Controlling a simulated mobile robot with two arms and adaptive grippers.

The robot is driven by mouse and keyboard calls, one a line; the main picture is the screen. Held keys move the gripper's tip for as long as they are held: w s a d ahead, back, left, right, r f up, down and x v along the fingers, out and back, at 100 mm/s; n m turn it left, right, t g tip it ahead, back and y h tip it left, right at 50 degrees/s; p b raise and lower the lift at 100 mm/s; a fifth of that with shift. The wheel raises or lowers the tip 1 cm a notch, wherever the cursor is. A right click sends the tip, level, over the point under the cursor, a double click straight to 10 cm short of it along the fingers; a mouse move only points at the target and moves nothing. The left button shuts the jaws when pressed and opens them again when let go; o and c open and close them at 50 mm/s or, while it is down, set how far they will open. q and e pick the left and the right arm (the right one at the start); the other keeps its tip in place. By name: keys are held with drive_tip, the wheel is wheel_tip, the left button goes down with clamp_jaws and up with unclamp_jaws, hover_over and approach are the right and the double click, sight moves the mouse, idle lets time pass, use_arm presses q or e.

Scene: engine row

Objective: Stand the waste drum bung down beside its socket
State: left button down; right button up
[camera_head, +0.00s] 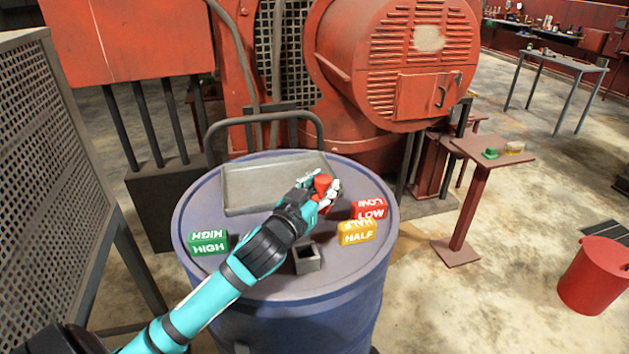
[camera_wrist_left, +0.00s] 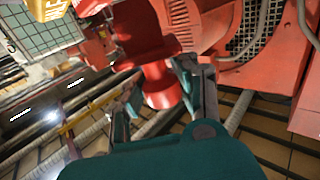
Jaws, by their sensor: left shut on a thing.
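The red bung (camera_head: 322,183) is in my left gripper (camera_head: 327,193), above the back right part of the blue waste drum's lid (camera_head: 276,283). In the left wrist view the bung (camera_wrist_left: 160,86) is a red spool shape with a wide upper flange, between the two fingers. The gripper is shut on it. A small square grey socket (camera_head: 308,264) with a dark opening stands at the front of the lid, apart from the bung. My forearm crosses the lid just left of the socket. My right gripper is not in view.
On the lid stand a green HIGH block (camera_head: 209,246), a yellow HALF block (camera_head: 357,236), a red LOW block (camera_head: 370,212) and a grey tray (camera_head: 250,187) at the back. Bare lid shows around the socket. A red engine (camera_head: 400,60) rises behind; a red bucket (camera_head: 594,280) stands right.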

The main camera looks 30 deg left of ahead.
use_arm(q)
drive_tip(key=shift+w+a+f+p, duration=0.6)
drive_tip(key=shift+w+a+f, duration=0.45)
drive_tip(key=shift+a+f, duration=0.15)
drive_tip(key=shift+w+a+f+p, duration=0.55)
drive_tip(key=shift+w+a+f, duration=0.5)
drive_tip(key=shift+a, duration=0.25)
drive_tip(key=shift+f+b, duration=0.35)
drive_tip(key=shift+f, duration=0.15)
drive_tip(key=c, duration=1)
unclamp_jaws()
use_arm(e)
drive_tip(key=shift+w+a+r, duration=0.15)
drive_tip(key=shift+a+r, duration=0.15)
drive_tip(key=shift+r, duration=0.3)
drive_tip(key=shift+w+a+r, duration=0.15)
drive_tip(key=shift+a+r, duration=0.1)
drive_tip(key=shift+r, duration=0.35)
use_arm(q)
drive_tip(key=shift+r, duration=0.1)
